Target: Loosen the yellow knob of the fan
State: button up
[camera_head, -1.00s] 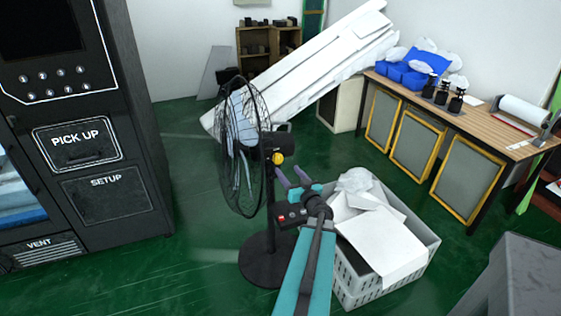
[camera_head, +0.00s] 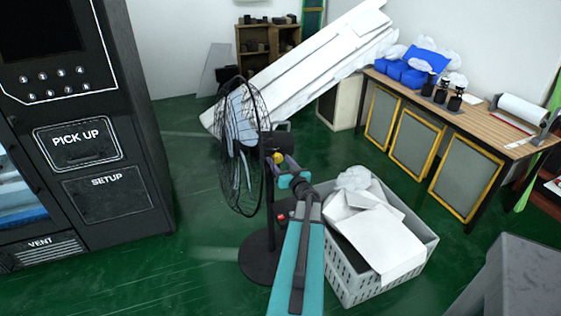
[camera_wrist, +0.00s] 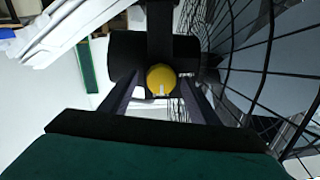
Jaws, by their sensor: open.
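The yellow knob (camera_head: 277,158) sits on the fan's neck, just behind the round wire cage of the black standing fan (camera_head: 243,150). In the wrist view the yellow knob (camera_wrist: 161,80) is near the middle, with a small pale mark at its lower edge. My gripper (camera_head: 283,164) is at the knob in the head view. Its two dark fingers show on either side of the knob in the wrist view (camera_wrist: 160,92), open, with gaps visible at both sides. Whether a finger touches the knob cannot be told.
The fan cage (camera_wrist: 262,60) is close on the right in the wrist view. A grey crate (camera_head: 350,271) with white sheets stands right of the fan base. White panels (camera_head: 310,65) lean behind the fan. A black vending machine (camera_head: 90,130) stands left, with clear green floor between.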

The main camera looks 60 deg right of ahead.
jog(key=shift+c, duration=0.3)
jog(key=c, duration=1)
jog(key=shift+d, duration=0.15)
